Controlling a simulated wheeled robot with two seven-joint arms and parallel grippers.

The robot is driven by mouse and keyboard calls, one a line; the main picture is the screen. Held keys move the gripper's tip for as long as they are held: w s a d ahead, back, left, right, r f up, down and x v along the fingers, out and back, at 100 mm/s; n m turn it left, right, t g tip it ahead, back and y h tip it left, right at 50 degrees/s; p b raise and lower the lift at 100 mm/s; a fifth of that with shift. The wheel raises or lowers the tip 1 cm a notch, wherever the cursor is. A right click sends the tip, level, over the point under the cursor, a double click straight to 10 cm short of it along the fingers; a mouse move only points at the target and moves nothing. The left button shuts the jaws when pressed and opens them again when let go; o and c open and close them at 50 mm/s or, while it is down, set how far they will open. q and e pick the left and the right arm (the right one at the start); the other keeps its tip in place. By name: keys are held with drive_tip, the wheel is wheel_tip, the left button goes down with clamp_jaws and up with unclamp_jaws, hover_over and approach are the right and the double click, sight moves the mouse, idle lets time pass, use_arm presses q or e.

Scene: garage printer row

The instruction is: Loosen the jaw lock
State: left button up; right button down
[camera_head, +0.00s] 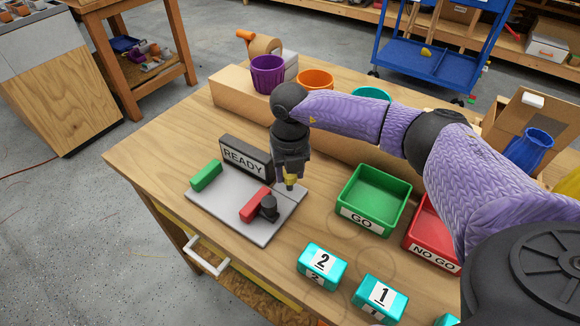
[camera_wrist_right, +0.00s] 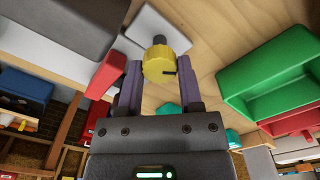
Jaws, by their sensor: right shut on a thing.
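A grey fixture plate (camera_head: 232,220) lies on the wooden bench. It carries a green block (camera_head: 206,175), a red block (camera_head: 255,205), a black knob (camera_head: 269,207) beside the red block, and a dark sign reading READY (camera_head: 244,159). A yellow knob (camera_head: 291,180), which looks like the jaw lock, is at the plate's right side. My right gripper (camera_head: 290,174) points down and is shut on the yellow knob. In the right wrist view the yellow knob (camera_wrist_right: 160,66) sits between my fingers; a dark mark shows on it. My left gripper is out of view.
A green GO bin (camera_head: 367,205) and a red NO GO bin (camera_head: 431,239) stand right of the fixture. Teal blocks numbered 2 (camera_head: 323,264) and 1 (camera_head: 380,297) are in front. Purple (camera_head: 268,74) and orange (camera_head: 314,80) cups stand behind. Bare bench lies left of the plate.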

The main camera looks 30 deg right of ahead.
drive_tip(key=n, duration=0.3)
drive_tip(key=shift+n, duration=0.3)
drive_tip(key=shift+n+p, duration=0.35)
drive_tip(key=shift+n, duration=1.75)
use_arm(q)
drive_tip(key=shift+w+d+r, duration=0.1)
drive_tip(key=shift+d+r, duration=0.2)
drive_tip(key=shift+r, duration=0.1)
use_arm(e)
drive_tip(key=shift+n, duration=1.2)
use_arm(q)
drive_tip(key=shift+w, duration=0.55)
use_arm(e)
drive_tip(key=shift+d+n, duration=0.1)
drive_tip(key=shift+n, duration=0.2)
drive_tip(key=shift+c, duration=2.2)
unclamp_jaws()
drive_tip(key=shift+o, duration=0.9)
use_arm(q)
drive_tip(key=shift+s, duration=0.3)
